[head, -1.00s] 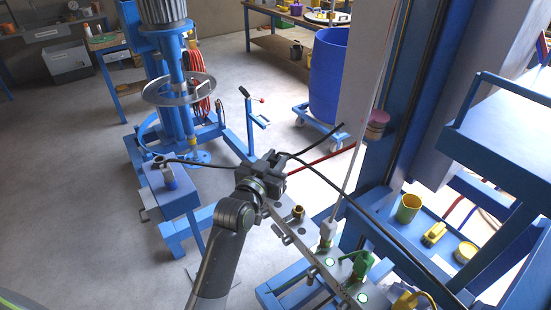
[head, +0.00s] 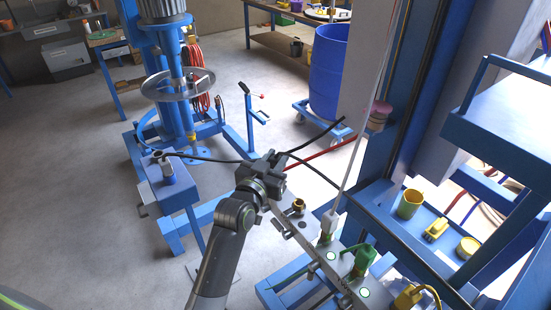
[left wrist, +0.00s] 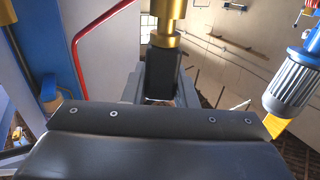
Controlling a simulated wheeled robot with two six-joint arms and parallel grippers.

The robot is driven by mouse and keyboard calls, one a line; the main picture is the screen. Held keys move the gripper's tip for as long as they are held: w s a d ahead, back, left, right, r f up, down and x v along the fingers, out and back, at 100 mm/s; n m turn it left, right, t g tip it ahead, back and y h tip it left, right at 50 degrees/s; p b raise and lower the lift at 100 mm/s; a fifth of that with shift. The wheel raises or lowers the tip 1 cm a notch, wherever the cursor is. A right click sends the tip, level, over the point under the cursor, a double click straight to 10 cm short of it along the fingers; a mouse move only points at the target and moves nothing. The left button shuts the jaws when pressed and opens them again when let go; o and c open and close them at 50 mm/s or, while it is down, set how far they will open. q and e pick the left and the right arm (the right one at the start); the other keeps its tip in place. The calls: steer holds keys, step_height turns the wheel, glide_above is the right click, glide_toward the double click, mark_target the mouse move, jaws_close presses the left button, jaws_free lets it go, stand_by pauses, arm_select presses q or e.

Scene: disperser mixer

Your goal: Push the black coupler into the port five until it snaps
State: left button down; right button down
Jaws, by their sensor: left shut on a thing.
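My left gripper (head: 272,160) is shut on the black coupler (left wrist: 163,72), seen in the left wrist view standing between the fingers with a brass fitting (left wrist: 166,35) above it. I cannot tell whether that fitting belongs to the coupler. In the head view the coupler is hidden by the gripper. A bare brass port (head: 298,205) stands on the metal port plate (head: 311,222), below and right of the gripper and apart from it. Number labels are not readable. My right gripper is not in view.
White (head: 328,226), green (head: 361,262) and yellow (head: 410,296) couplers stand along the plate. Dark hoses run both ways from near the gripper, one toward a small blue stand (head: 171,182). A blue column (head: 410,90) rises at right. Open floor lies left.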

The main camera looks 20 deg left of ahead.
arm_select(q)
steer(key=shift+f+b, duration=0.4)
steer(key=shift+f, duration=0.3)
steer(key=c, duration=1.1)
jaws_free()
steer(key=s+b, duration=0.1)
steer(key=s, duration=0.4)
steer(key=s+a+b, duration=0.1)
steer(key=s+b, duration=0.1)
steer(key=s, duration=0.4)
steer(key=s+a+b, duration=0.1)
steer(key=s+b, duration=0.1)
steer(key=s, duration=0.4)
steer(key=shift+s+a+r, duration=0.1)
steer(key=shift+a+r, duration=0.1)
